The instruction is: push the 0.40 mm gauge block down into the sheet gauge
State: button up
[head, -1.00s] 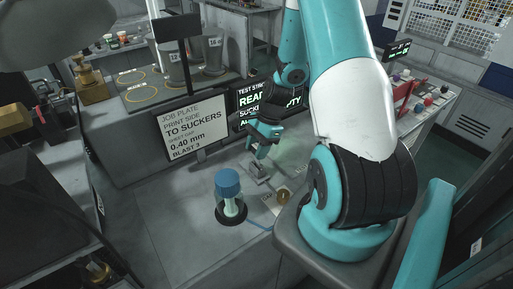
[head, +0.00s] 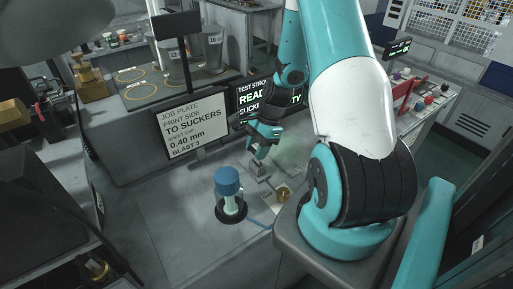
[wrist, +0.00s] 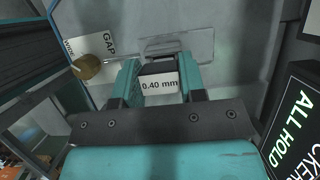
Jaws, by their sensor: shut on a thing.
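My gripper (wrist: 159,84) is shut on the dark gauge block, whose white face reads 0.40 mm (wrist: 159,85) in the wrist view. The block sits between the two teal fingers. Just beyond it is a grey metal piece that looks like the sheet gauge (wrist: 165,57), beside a clear plate; the block hides part of it. I cannot tell how deep the block sits in it. In the head view my gripper (head: 258,152) points down at the small grey gauge (head: 257,170) on the bench, and the block is too small to make out clearly.
A blue-capped cylinder (head: 228,180) stands left of the gauge. Screens (head: 190,132) stand behind. The bench's front left is clear.

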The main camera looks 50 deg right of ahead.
aim_at(257, 163)
jog(key=shift+f+b, duration=1.15)
jog(key=shift+f, duration=0.7)
jog(key=o, duration=1)
jog(key=shift+r, duration=0.1)
jog(key=b+v, duration=0.2)
jog(key=v, duration=1.5)
jog(key=shift+s+d+r+b, duration=0.1)
jog(key=shift+d+r+b, duration=0.1)
jog(key=shift+b, duration=0.2)
jog(key=shift+a+f, duration=0.1)
